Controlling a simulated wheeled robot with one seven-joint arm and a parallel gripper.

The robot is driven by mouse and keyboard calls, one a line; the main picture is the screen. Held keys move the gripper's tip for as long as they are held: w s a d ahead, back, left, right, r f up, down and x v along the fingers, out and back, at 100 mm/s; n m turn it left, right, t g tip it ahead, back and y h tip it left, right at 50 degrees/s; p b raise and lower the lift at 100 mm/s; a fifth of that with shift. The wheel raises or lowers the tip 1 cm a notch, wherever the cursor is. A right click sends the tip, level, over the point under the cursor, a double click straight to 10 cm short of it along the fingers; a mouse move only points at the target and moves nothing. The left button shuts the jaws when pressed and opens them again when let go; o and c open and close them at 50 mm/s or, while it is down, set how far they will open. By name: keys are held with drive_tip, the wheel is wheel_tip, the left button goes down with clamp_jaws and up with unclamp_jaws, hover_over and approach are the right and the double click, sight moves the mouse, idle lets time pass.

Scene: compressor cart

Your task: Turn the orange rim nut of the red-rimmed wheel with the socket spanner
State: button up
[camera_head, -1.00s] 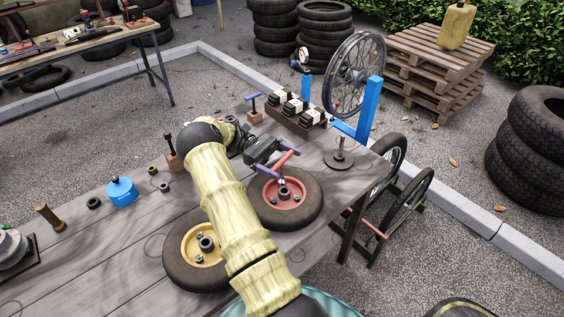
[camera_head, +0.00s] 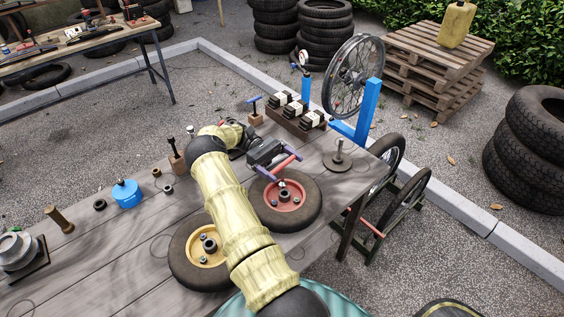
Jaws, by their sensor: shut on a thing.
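The red-rimmed wheel (camera_head: 299,203) lies flat on the wooden workbench, with grey nuts showing on its red rim. My gripper (camera_head: 281,172) is above the far side of this wheel. It is shut on a red-handled tool, which looks like the socket spanner (camera_head: 287,161). The tool's lower end is at or just above the rim. I cannot tell whether it sits on a nut. The orange rim nut does not show clearly; the gripper and tool cover that part of the rim.
A yellow-rimmed wheel (camera_head: 182,263) lies beside it, partly behind my arm. A blue-handled tool (camera_head: 254,101), a rack of dark and white blocks (camera_head: 297,119), a round-based spindle (camera_head: 338,161) and a blue wheel stand (camera_head: 368,110) are near the far edge. A blue pot (camera_head: 127,194) stands left.

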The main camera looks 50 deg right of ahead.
drive_tip(key=shift+r+h+p, duration=0.15)
drive_tip(key=shift+h+p, duration=0.15)
drive_tip(key=shift+p, duration=0.1)
idle(0.4)
drive_tip(key=shift+r+p, duration=1.6)
drive_tip(key=shift+r, duration=0.8)
drive_tip(key=shift+r+n+h+p, duration=0.1)
drive_tip(key=shift+n+h+p, duration=0.35)
drive_tip(key=shift+n+h, duration=0.05)
drive_tip(key=shift+n+t+h+p, duration=0.6)
drive_tip(key=shift+n+h+p, duration=0.65)
drive_tip(key=shift+h+p, duration=0.55)
drive_tip(key=shift+n+t+h+p, duration=0.6)
drive_tip(key=shift+n+h+p, duration=0.65)
drive_tip(key=shift+h+p, duration=0.5)
drive_tip(key=shift+t+h, duration=0.3)
drive_tip(key=shift+h, duration=0.25)
drive_tip(key=shift+n+t+h+p, duration=0.3)
drive_tip(key=shift+n+h+p, duration=0.2)
drive_tip(key=shift+n+p, duration=0.2)
drive_tip(key=shift+n+t+h+p, duration=0.9)
drive_tip(key=shift+t+h+p, duration=0.2)
drive_tip(key=shift+h+p, duration=0.1)
